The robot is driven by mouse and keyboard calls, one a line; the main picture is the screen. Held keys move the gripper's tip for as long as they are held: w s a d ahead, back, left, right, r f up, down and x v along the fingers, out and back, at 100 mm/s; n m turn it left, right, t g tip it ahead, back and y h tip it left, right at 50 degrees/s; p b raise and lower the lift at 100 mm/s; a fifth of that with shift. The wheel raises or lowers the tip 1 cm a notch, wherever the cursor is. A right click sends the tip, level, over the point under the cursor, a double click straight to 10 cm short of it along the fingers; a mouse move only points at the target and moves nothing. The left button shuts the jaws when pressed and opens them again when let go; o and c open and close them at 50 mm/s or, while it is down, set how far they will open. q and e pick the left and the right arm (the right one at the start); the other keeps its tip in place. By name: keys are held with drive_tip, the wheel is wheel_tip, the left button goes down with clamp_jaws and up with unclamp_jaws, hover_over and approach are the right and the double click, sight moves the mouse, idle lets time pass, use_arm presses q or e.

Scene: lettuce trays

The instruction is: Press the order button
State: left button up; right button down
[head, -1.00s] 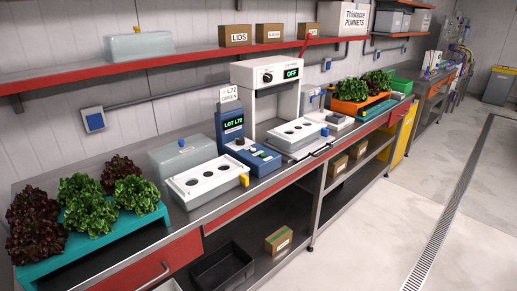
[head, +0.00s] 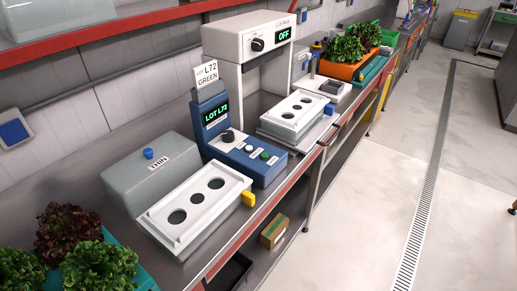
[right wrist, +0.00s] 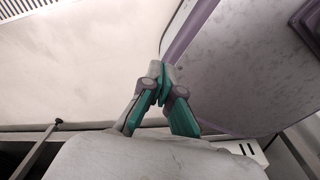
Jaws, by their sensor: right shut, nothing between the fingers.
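A blue console (head: 235,150) with a green "LOT L72" display stands on the bench. It carries a sign reading "L72 GREEN" (head: 206,75). On its sloped front are a black knob (head: 228,136), a pale button (head: 249,148) and a green button (head: 264,156); their labels are too small to read. A blue square panel (head: 14,131) is on the wall at the left. I cannot tell which control is the order button. My right gripper (right wrist: 164,85) shows in the right wrist view, shut and empty, apart from any button. My left gripper is in neither view.
A white tray with three holes (head: 151,219) and a grey "THIN" box (head: 120,180) are left of the console. A white machine reading "OFF" (head: 225,45) stands behind it, with another holed tray (head: 270,125). Lettuces are at both sides. The floor (head: 370,190) at the right is clear.

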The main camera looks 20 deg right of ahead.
drive_tip(key=w+a+r+n+t+p, duration=0.1)
drive_tip(key=w+r+p, duration=0.2)
drive_tip(key=w+r, duration=0.55)
drive_tip(key=w+r+n+t+p, duration=0.1)
drive_tip(key=w+r+p, duration=0.3)
drive_tip(key=w, duration=0.8)
drive_tip(key=w+a+r+n+t+p, duration=0.1)
drive_tip(key=w+r+p, duration=0.1)
drive_tip(key=w+r, duration=0.7)
drive_tip(key=w+r+n+t+y+p, duration=0.1)
drive_tip(key=w+r+n+p, duration=0.1)
drive_tip(key=w+r, duration=0.8)
drive_tip(key=w+a+r+n+t+y+p, duration=0.1)
drive_tip(key=w+r, duration=0.9)
drive_tip(key=r, duration=1)
drive_tip(key=w+r+n+t+y+p, duration=0.1)
drive_tip(key=w+r+n+p, duration=0.3)
drive_tip(key=w+r, duration=0.7)
wheel_tip(320, 180, up, 5)
drive_tip(key=shift+a+r+n+t+p, duration=0.1)
drive_tip(key=shift+a+n+t+p, duration=0.2)
drive_tip(key=shift+t+p, duration=0.75)
